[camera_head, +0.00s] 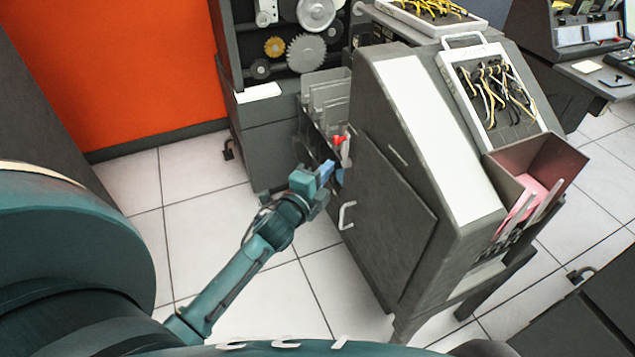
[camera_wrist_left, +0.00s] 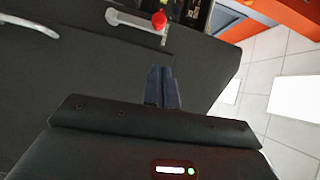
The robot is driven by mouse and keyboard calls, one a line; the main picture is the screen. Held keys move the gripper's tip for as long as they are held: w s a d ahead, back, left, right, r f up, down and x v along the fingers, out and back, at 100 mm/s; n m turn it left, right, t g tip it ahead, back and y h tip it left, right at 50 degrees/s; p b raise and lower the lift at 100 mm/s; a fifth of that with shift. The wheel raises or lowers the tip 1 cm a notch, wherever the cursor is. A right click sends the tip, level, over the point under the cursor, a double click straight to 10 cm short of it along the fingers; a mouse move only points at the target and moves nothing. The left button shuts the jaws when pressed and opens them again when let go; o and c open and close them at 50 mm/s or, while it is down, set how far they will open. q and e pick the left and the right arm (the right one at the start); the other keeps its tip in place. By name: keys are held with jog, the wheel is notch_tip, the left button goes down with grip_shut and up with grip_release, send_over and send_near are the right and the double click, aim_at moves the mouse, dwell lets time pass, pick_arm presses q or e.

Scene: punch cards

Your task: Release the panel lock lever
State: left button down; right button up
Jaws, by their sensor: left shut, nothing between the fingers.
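The panel lock lever (camera_head: 343,147) is a light metal arm with a red knob on the side of the dark grey machine (camera_head: 385,215), near its back edge. In the left wrist view the lever (camera_wrist_left: 135,22) lies across the upper part of the picture, its red knob (camera_wrist_left: 159,20) at the right end. My left gripper (camera_head: 328,168) is just below and left of the lever in the head view. Its fingers (camera_wrist_left: 162,87) are together with nothing between them. They point toward the knob, with a visible gap. My right gripper is out of view.
A white handle (camera_head: 346,215) sticks out of the machine's side panel below the lever. A wired plugboard (camera_head: 495,92) and a bin with pink cards (camera_head: 535,185) are on the machine. A gear cabinet (camera_head: 290,60) stands behind. Tiled floor (camera_head: 205,170) is clear on the left.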

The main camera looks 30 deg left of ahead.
pick_arm(q)
jog(key=shift+s+r, duration=0.15)
jog(key=shift+s, duration=0.85)
jog(key=shift+s+r, duration=0.1)
jog(key=shift+s, duration=0.85)
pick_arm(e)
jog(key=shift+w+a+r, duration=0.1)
pick_arm(q)
jog(key=s+d+f+n+g+h, duration=0.1)
jog(key=s+d+f+n+g, duration=0.2)
jog(key=s, duration=0.6)
jog(key=s+d+f+n+g+h+p, duration=0.1)
jog(key=s+d+f+n+g, duration=0.2)
jog(key=s+d+f+n, duration=0.5)
jog(key=s+n, duration=0.2)
jog(key=n, duration=0.1)
jog(key=shift+s+d+f+n+g+h, duration=0.2)
jog(key=shift+d+n+g+h, duration=0.1)
jog(key=shift+d+g+h, duration=0.1)
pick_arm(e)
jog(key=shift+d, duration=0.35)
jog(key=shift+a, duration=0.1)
